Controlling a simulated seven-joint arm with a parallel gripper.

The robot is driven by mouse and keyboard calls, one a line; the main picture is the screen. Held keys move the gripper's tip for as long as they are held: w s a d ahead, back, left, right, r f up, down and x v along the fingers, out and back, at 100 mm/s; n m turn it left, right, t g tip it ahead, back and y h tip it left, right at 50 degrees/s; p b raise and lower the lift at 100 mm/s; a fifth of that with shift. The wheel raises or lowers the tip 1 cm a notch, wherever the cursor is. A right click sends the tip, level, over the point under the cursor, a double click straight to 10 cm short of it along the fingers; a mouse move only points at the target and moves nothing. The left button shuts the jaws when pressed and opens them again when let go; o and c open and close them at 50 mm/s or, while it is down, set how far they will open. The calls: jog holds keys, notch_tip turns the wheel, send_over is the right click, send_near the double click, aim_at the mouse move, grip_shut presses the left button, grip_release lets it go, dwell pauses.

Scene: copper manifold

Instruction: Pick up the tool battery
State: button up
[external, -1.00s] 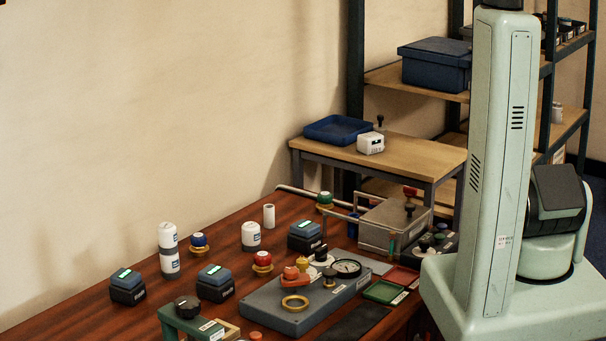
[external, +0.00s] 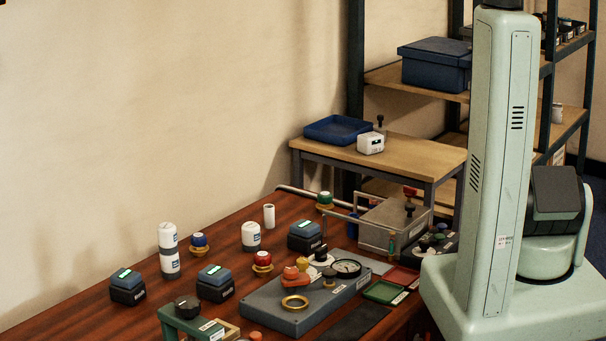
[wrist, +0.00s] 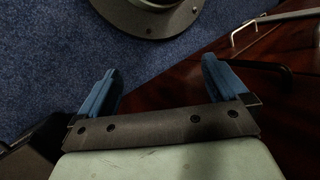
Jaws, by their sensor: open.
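Three dark blocks with blue tops and small green lit panels look like tool batteries. One block (external: 128,286) is at the left of the wooden bench, a second block (external: 215,283) is to its right, and a third block (external: 305,237) is farther back. Which one the task means, I cannot tell. My gripper (wrist: 159,78) shows only in the wrist view. Its two blue fingers are wide apart with nothing between them. It is over blue carpet and the dark wooden bench edge, with no battery in that view.
White bottles (external: 168,250), a grey plate with fittings (external: 290,312) and a grey metal box (external: 395,225) crowd the bench (external: 75,318). A green stand (external: 190,322) is near the front. A side table (external: 415,153) holds a blue tray (external: 338,130). Shelves stand behind.

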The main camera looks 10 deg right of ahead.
jog(key=w+d+f+n+t+y, duration=0.25)
jog(key=w+d+n, duration=0.25)
jog(key=w+n, duration=0.3)
jog(key=w+d+r+n, duration=0.1)
jog(key=w+d+r, duration=0.1)
jog(key=w+r, duration=0.4)
jog(key=w+d+r+n, duration=0.15)
jog(key=w+r, duration=0.25)
jog(key=w, duration=0.5)
jog(key=w+d+r+n+t, duration=0.15)
jog(key=w+r, duration=0.45)
jog(key=r, duration=0.6)
jog(key=w+d+r+n, duration=0.3)
jog(key=w+r, duration=0.3)
jog(key=r, duration=0.6)
jog(key=w+d+r+n+t, duration=0.15)
jog(key=w+r, duration=0.45)
jog(key=r, duration=0.6)
jog(key=w+a+r+n, duration=0.1)
jog(key=a+r+n, duration=0.1)
jog(key=a, duration=0.5)
jog(key=n+g+h, duration=0.2)
jog(key=h, duration=0.1)
send_near(305, 224)
jog(key=shift+m, duration=0.35)
jog(key=x, duration=0.7)
jog(key=shift+w+a+f, duration=0.15)
jog(key=shift+w+f, duration=0.05)
jog(key=shift+x, duration=2.65)
jog(key=shift+s, duration=0.15)
